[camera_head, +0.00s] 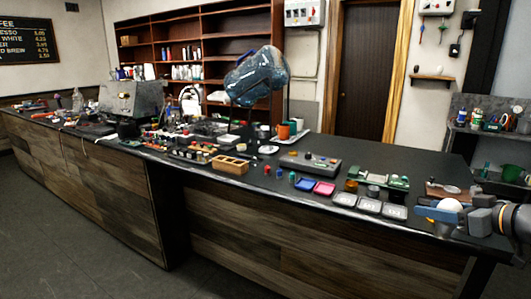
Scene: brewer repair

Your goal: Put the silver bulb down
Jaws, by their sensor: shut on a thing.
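My gripper (455,214) is at the lower right in the head view, over the right end of the dark counter (428,168). It is shut on a pale, rounded bulb (450,204), whose top shows above the fingers. The lower part of the bulb is hidden by the gripper. I cannot tell whether the bulb touches anything beneath it.
A green fixture (392,183) and a brown board with a round dish (451,189) stand close behind. Several small parts crowd the counter.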

